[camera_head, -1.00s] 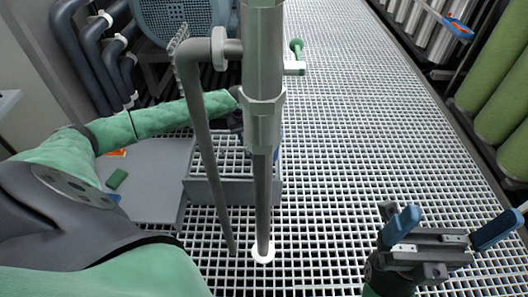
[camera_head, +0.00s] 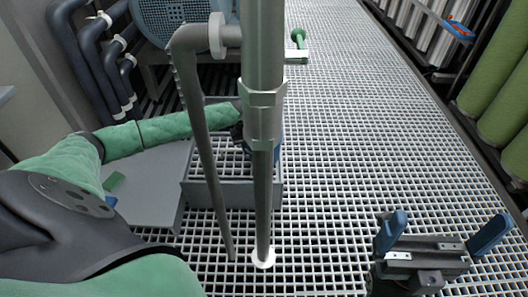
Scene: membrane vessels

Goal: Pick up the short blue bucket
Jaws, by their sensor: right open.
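I cannot make out a short blue bucket for certain. A small patch of blue (camera_head: 277,153) shows just right of the vertical pipe, mostly hidden behind it. My left arm reaches in from the left, and its dark gripper end (camera_head: 238,131) is near that patch, behind the pipes. Its fingers are hidden, so I cannot tell their state. My right gripper (camera_head: 440,236) is at the lower right over the grating, its two blue fingers wide apart with nothing between them.
A vertical grey pipe (camera_head: 263,190) with a thinner bent pipe (camera_head: 205,150) stands in the middle. A grey open-topped frame (camera_head: 232,195) is behind them. A grey platform (camera_head: 150,195) lies left. The grating floor (camera_head: 350,130) is clear to the right. Green cylinders (camera_head: 495,85) line the right edge.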

